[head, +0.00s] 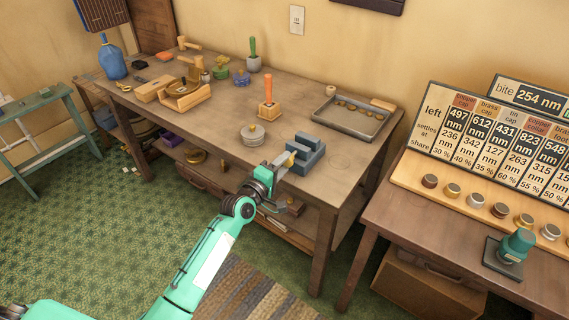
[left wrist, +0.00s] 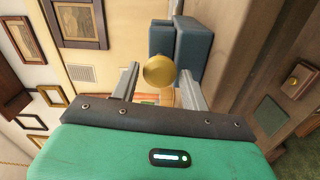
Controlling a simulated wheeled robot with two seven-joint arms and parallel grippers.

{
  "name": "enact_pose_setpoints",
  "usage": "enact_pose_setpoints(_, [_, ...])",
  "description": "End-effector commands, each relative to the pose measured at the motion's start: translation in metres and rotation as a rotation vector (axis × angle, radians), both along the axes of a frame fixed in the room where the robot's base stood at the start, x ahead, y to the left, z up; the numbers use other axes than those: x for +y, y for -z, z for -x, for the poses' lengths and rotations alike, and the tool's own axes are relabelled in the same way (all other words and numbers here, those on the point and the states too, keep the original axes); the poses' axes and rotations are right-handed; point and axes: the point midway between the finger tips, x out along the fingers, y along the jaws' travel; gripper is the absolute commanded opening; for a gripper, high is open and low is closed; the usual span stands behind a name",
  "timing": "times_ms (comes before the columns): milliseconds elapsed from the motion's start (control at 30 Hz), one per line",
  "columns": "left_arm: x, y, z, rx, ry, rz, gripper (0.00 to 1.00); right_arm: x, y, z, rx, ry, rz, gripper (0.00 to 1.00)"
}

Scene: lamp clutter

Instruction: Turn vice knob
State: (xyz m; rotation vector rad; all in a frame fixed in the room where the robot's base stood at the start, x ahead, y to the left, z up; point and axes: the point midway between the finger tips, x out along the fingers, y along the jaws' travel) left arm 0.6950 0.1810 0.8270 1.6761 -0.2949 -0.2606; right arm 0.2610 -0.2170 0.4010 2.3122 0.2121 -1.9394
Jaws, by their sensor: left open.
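The vice (head: 306,152) is a blue-grey block at the front edge of the workbench (head: 215,115), and its body also shows in the left wrist view (left wrist: 190,50). Its round brass knob (left wrist: 159,71) faces the left wrist camera. In the head view the knob (head: 289,161) is small and partly hidden by my gripper. My left gripper (left wrist: 158,88) is open, with one finger on each side of the knob. I cannot tell whether either finger touches it. My right gripper is in neither view.
A stack of grey discs (head: 253,134) and an orange-handled tool (head: 268,100) stand left of the vice. A grey tray (head: 345,118) lies behind it. A second table (head: 470,250) with a sign board (head: 500,140) stands at the right.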

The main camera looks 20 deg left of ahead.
Motion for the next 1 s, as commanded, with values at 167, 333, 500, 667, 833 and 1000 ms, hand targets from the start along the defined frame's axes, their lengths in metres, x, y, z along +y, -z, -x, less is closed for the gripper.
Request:
enact_pose_setpoints(167, [0.000,0.000,0.000,0.000,0.000,0.000,0.25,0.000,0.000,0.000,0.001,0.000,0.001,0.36])
enact_pose_setpoints(333, [0.000,-0.003,0.000,0.028,-0.001,0.076,0.25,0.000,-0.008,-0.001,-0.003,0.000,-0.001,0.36])
enact_pose_setpoints(500, [0.000,-0.002,0.000,0.093,-0.001,0.253,0.25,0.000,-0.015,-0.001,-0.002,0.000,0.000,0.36])
enact_pose_setpoints(667, [0.000,0.000,0.000,0.101,0.000,0.278,0.25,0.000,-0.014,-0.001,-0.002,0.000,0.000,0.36])
enact_pose_setpoints(833, [0.000,-0.001,0.000,0.108,0.000,0.296,0.25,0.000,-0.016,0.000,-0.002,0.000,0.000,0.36])
enact_pose_setpoints(1000, [0.000,-0.002,0.000,0.178,-0.001,0.488,0.25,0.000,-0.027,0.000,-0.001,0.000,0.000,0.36])
